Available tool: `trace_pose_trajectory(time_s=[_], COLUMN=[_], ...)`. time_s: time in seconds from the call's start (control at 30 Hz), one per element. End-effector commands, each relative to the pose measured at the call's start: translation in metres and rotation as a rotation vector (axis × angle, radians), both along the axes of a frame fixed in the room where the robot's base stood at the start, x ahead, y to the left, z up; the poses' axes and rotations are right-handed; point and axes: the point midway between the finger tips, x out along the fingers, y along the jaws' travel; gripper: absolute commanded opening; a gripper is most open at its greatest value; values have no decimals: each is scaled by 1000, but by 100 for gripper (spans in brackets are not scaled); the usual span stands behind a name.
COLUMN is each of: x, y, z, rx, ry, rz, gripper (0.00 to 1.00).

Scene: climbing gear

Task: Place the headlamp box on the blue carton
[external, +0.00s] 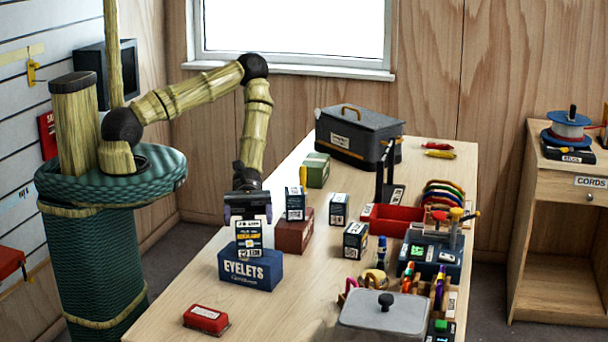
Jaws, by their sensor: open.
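The headlamp box (248,236), a small dark box with a white and yellow label, stands upright on top of the blue carton (250,272) marked EYELETS. The carton sits on the near left part of the table. My gripper (248,213) points down right at the top of the box, with its purple-tipped fingers apart at the left and right of the box top. It is open; whether a finger touches the box cannot be told. The back of the box is hidden.
A brown-red carton (294,236) stands right behind the blue one. Similar small boxes stand nearby (339,209) and (355,241). A green box (317,170), a grey toolbox (357,138) and a red tin (206,319) are also on the table.

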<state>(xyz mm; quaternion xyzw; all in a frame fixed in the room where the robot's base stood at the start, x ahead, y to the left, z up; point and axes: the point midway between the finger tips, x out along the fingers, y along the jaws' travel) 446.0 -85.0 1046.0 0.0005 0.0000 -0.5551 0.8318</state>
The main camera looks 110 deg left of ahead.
Motion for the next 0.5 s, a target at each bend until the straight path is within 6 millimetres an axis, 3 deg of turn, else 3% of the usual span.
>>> trace_pose_trajectory(time_s=[0.2, 0.5], x=[-15, -22], y=[38, 52], z=[-2, 0], rx=[1, -1], ry=[-2, 1], rz=[4, -1], gripper=[74, 74])
